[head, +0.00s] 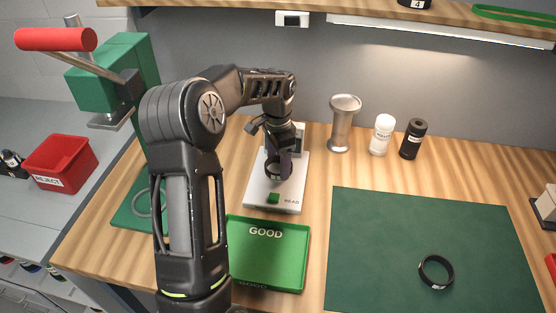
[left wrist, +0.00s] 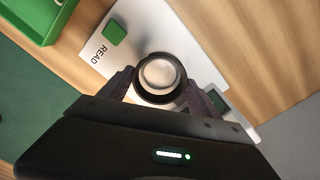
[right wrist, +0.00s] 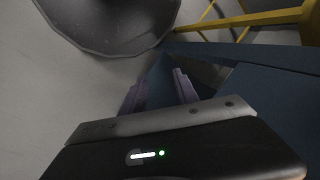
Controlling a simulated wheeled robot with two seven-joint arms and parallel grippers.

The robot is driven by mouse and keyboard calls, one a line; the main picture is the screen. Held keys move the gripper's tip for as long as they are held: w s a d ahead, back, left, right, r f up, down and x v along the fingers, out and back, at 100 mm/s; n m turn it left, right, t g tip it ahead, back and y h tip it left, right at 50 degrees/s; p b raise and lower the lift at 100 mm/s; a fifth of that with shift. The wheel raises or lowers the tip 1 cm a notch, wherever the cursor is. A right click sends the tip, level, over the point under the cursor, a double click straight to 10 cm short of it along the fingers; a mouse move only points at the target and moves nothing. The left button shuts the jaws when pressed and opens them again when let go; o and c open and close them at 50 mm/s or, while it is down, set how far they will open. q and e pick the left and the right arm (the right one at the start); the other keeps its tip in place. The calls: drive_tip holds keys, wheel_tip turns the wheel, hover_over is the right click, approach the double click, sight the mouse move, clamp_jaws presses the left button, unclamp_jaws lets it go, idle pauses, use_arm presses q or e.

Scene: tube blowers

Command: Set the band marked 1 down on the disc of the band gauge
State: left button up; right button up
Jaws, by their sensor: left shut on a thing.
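The band gauge (head: 288,207) is a white unit with a green button and the word READ; it also shows in the left wrist view (left wrist: 130,14). My left gripper (head: 279,167) is over it, shut on a black band (left wrist: 160,101). The pale round disc (left wrist: 159,73) of the gauge shows through the band's opening. I cannot tell whether the band touches the disc or hovers just above it. No number shows on this band. My right gripper (right wrist: 158,88) is open and empty, away from the table.
A green GOOD tray (head: 268,268) lies in front of the gauge. Another black band (head: 436,272) is on the green mat (head: 375,235). A metal tube (head: 341,125), a white bottle (head: 382,135) and a black bottle (head: 412,140) stand behind. A red REJECT bin (head: 62,163) is at left.

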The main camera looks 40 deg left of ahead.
use_arm(q)
drive_tip(key=shift+f+b, duration=0.45)
drive_tip(key=shift+f, duration=0.35)
drive_tip(key=o, duration=1.4)
drive_tip(key=shift+o, duration=0.2)
drive_tip(key=shift+r, duration=0.2)
wheel_tip(320, 180, up, 7)
drive_tip(key=b, duration=0.1)
drive_tip(key=shift+r, duration=0.2)
drive_tip(key=shift+s, duration=0.1)
